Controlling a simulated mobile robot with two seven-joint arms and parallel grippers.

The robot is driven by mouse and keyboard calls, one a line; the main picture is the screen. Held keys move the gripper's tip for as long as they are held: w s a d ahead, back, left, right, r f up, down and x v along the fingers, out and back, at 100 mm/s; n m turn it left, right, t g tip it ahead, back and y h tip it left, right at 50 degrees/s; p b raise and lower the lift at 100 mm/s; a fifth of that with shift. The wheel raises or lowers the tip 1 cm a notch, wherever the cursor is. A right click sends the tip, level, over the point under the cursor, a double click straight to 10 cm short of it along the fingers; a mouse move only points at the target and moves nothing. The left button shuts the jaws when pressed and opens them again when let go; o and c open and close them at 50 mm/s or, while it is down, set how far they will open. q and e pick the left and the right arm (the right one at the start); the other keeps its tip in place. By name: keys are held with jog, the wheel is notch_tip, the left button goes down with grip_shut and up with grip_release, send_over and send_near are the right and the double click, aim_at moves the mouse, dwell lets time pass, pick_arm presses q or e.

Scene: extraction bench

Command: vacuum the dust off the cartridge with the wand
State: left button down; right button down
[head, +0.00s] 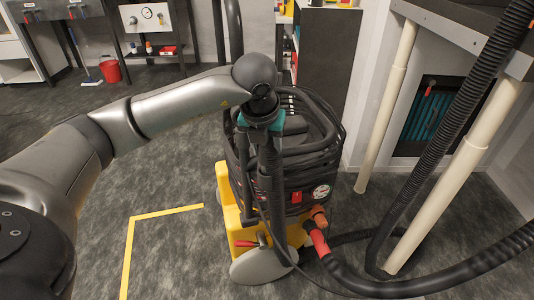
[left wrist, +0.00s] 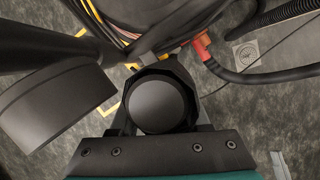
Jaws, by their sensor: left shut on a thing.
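My left gripper (head: 262,122) is in front of the vacuum cleaner (head: 320,165), shut on the black wand (head: 270,185). The wand hangs roughly upright from it, close along the front of the vacuum; its lower end is hard to tell. In the left wrist view the wand's round black end (left wrist: 155,105) shows between the fingers. The vacuum is black with a yellow base (head: 232,218), a gauge and a coiled hose. A teal pleated cartridge (head: 428,122) sits in a dark opening at the right, partly behind the hose. Dust on it cannot be made out. My right gripper is out of view.
A thick black hose (head: 430,145) hangs at the right beside cream pipes (head: 400,75). Another hose (head: 400,288) runs from the red coupling (head: 318,242) along the floor. Yellow tape (head: 165,211) marks the open floor at left. A red bucket (head: 110,71) stands at the back.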

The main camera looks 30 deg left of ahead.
pick_arm(q)
jog(key=shift+r+p, duration=1.8)
jog(key=shift+r, duration=0.8)
